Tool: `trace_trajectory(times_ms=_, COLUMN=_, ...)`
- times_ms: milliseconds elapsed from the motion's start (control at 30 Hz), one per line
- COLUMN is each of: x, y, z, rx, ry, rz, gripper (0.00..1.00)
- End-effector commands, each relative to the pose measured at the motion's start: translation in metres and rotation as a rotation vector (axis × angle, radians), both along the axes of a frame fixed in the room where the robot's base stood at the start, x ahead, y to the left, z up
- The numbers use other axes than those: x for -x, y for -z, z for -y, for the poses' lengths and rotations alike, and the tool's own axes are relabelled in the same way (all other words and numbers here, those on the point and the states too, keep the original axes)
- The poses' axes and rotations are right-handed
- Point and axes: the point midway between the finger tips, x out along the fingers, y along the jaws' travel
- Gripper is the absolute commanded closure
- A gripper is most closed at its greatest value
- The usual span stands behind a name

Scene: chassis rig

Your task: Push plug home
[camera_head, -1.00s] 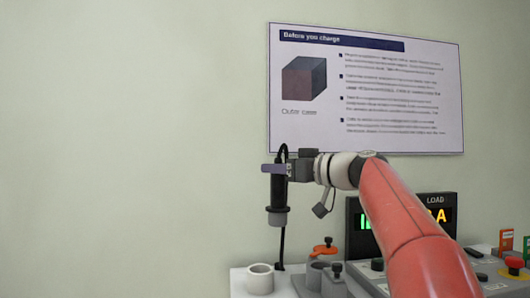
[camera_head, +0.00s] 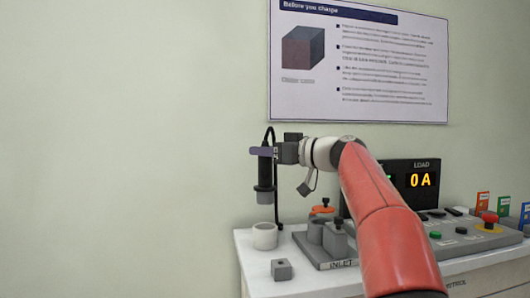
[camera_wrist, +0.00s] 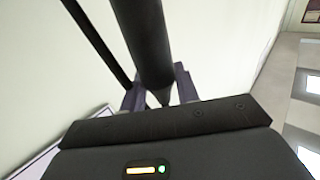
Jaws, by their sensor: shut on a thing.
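My gripper (camera_head: 262,151) has purple-grey fingers shut on the plug's upper part. In the wrist view, the plug (camera_wrist: 146,40) runs between the two fingers (camera_wrist: 160,88). In the head view, the plug's lower end appears above a pale round cup (camera_head: 265,236), with a gap between them.
A small grey block (camera_head: 281,270) with a dark hole sits at the bench's front. A display (camera_head: 420,180) reads LOAD 0 A. A control panel (camera_head: 465,232) with a red button is at right. Wall left is bare.

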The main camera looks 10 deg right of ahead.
Motion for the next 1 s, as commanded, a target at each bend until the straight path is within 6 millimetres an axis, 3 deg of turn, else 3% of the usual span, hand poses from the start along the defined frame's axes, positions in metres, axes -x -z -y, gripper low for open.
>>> trace_trajectory(times_ms=500, x=0.0, y=0.048, z=0.0, rx=0.0, ry=0.001, rz=0.001, gripper=1.0)
trace_trajectory(times_ms=1000, x=0.0, y=0.05, z=0.0, rx=0.0, ry=0.0, rz=0.001, gripper=1.0)
